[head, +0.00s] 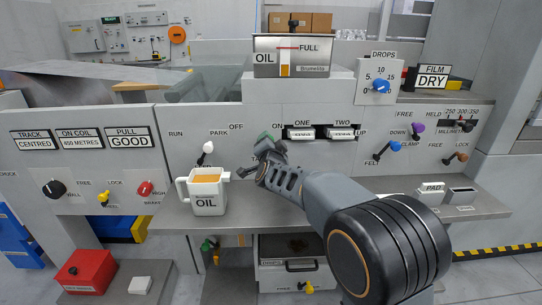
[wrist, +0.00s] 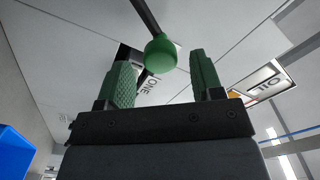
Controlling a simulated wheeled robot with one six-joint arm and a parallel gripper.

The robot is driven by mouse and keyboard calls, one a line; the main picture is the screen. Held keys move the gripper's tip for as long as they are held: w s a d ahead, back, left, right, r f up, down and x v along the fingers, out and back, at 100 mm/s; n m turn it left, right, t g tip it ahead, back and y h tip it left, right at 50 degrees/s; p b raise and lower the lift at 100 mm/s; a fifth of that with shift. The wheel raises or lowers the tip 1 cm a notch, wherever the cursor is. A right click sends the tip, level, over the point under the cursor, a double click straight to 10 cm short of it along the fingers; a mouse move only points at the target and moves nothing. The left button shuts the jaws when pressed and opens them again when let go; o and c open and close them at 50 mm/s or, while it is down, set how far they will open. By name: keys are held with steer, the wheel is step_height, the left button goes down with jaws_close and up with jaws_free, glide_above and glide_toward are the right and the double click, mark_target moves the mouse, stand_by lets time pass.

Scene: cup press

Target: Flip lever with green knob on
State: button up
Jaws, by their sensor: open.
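The green knob (wrist: 161,53) is a round ball on the end of a dark lever rod (wrist: 146,17) in the wrist view. The rod comes in from the top of that picture. My gripper (wrist: 160,60) is open, with one green ridged finger on each side of the knob. Gaps show between the knob and both fingers, so it is not gripped. In the head view my gripper (head: 254,158) is at the middle grey panel, just below the ON and OFF labels. The knob cannot be made out there, hidden by or blending with my green fingers.
A white OIL jug (head: 207,193) stands on the shelf just left of my gripper. A lever with a white knob (head: 207,148) rises behind it. The shelf front is mostly clear.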

steer(key=s+p, duration=0.1)
steer(key=s, duration=0.8)
steer(key=shift+s+a, duration=0.2)
steer(key=shift+s, duration=0.15)
steer(key=s+d+r+n+g+y+p, duration=0.3)
steer(key=s+r+n+g+p, duration=0.4)
steer(key=r+p, duration=0.8)
steer(key=s+d+r+n+g+h+p, duration=0.1)
steer(key=s+d+r+g+p, duration=0.2)
steer(key=s+p, duration=0.6)
steer(key=s+d+r+n+g+h+p, duration=0.1)
steer(key=s+d+r+n+g+p, duration=0.1)
steer(key=s+p, duration=0.7)
steer(key=d+r+g+p, duration=0.1)
steer(key=d+g, duration=0.1)
steer(key=shift+d+n, duration=0.3)
steer(key=shift+d, duration=0.1)
